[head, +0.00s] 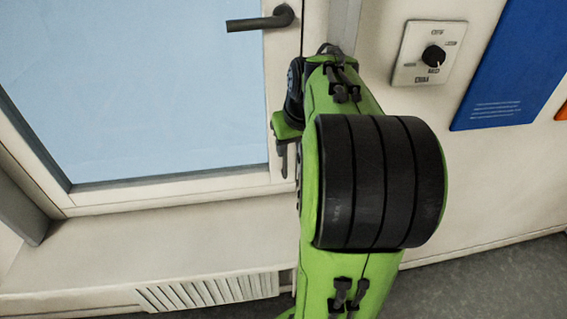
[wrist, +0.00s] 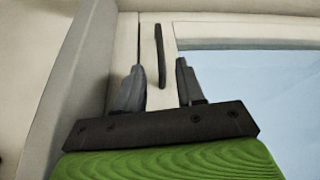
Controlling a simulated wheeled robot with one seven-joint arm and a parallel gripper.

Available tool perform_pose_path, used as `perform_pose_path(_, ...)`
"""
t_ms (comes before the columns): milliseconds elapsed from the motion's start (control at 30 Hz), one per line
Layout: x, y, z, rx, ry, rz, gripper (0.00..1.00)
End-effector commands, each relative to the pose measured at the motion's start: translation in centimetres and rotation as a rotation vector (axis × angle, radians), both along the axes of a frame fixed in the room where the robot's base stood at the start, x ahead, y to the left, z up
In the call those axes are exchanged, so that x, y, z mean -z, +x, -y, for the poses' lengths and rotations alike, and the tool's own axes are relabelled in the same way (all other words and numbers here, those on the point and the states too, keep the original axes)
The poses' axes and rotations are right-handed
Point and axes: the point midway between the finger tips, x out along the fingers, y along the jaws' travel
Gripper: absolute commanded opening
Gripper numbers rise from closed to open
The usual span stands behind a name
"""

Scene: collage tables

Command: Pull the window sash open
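The window sash (head: 172,195) is a white frame around a pale blue pane, on the left of the head view. It also shows in the wrist view (wrist: 250,42), where it looks flush with its surround. A dark lever handle (head: 262,20) sits on the sash's right stile and lies level in the head view. In the wrist view the handle (wrist: 160,56) is a thin dark bar. My gripper (head: 288,160) is below the handle, by the sash's lower right corner. In the wrist view my gripper (wrist: 160,82) is open, with the handle ahead between its fingers in the picture, apart from them.
A dimmer switch (head: 430,53) with a black knob is on the wall right of the window. A blue panel (head: 513,65) hangs beyond it. A white sill (head: 150,245) with a slatted vent (head: 208,291) runs below the window. My green arm hides part of the wall and sill.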

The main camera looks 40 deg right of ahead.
Motion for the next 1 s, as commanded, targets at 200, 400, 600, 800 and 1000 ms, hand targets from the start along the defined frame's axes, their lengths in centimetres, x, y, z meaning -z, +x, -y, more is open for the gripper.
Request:
perform_pose_path(200, 5.4, 1.9, 0.7, -0.002, 0.003, -0.004, 0.38)
perform_pose_path(400, 8.0, 3.0, 1.2, -0.001, 0.001, -0.001, 0.38)
perform_pose_path(600, 8.4, 3.2, 1.3, -0.001, 0.000, 0.000, 0.38)
perform_pose_path(800, 8.3, 3.2, 1.3, -0.001, 0.000, 0.000, 0.24)
perform_pose_path(1000, 8.3, 3.2, 1.3, -0.001, 0.000, 0.000, 0.00)
